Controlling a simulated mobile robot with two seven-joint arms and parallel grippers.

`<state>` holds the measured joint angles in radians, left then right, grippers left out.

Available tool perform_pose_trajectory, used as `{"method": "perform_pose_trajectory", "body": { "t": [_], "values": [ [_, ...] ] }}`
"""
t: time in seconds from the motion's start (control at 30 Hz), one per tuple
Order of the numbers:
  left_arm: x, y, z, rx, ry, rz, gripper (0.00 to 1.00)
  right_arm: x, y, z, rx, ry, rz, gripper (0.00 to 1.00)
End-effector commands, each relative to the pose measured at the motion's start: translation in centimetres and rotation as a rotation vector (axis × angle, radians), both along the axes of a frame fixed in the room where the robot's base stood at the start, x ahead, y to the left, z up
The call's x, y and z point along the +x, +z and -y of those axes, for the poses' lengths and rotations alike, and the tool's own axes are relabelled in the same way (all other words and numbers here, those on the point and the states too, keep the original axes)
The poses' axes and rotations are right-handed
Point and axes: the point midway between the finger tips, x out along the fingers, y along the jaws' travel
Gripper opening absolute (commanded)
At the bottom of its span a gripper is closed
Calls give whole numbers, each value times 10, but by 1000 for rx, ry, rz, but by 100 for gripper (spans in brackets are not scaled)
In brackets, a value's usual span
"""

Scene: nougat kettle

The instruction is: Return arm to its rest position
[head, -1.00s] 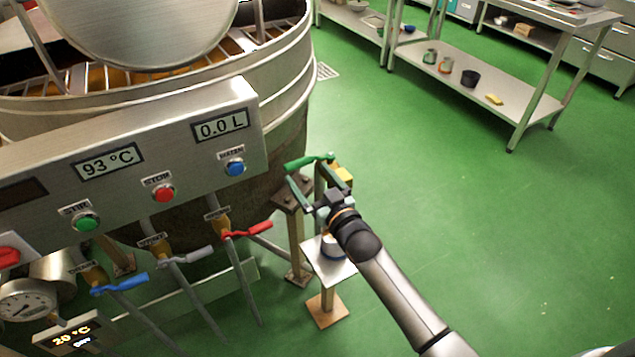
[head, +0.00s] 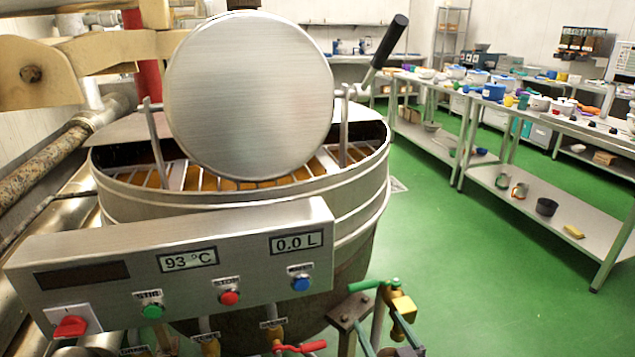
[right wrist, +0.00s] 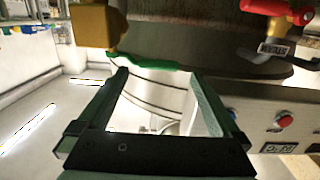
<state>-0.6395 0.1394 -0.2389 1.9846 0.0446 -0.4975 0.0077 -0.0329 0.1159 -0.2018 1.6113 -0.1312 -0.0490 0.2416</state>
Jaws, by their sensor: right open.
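My right gripper (head: 378,326) is at the bottom edge of the head view, right of the kettle, with its arm cut off below the picture. In the right wrist view its two fingers (right wrist: 158,76) stand wide apart with nothing held between them. The green valve handle (head: 366,285) lies just beyond the fingertips, joined to a brass valve body (head: 402,304). In the wrist view the green handle (right wrist: 150,63) crosses just past the fingertips; I cannot tell whether they touch. My left gripper is not in view.
The large steel kettle (head: 240,199) with its raised round lid (head: 249,95) fills the left and middle. Its control panel (head: 190,285) shows 93 °C and 0.0 L. A red valve handle (head: 300,346) is left of the gripper. Green floor (head: 470,280) is clear to the right, before steel tables.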

Motion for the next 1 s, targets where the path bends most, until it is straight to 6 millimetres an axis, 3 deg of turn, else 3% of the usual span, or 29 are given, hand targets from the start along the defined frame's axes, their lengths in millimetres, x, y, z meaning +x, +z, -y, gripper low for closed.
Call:
{"method": "perform_pose_trajectory", "body": {
  "t": [0.03,0.23,0.4,0.5,0.63,1.0],
  "values": [
    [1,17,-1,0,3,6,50,-19,-4,1,-6,-3,-57,100],
    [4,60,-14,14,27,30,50,-122,-43,4,-45,-6,-340,100],
    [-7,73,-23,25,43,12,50,-206,-59,3,-71,10,-549,100],
    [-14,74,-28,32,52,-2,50,-238,-62,3,-80,21,-625,100],
    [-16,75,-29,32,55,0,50,-258,-65,2,-87,29,-672,100],
    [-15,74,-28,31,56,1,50,-259,-67,2,-87,29,-675,100]
  ]
}}
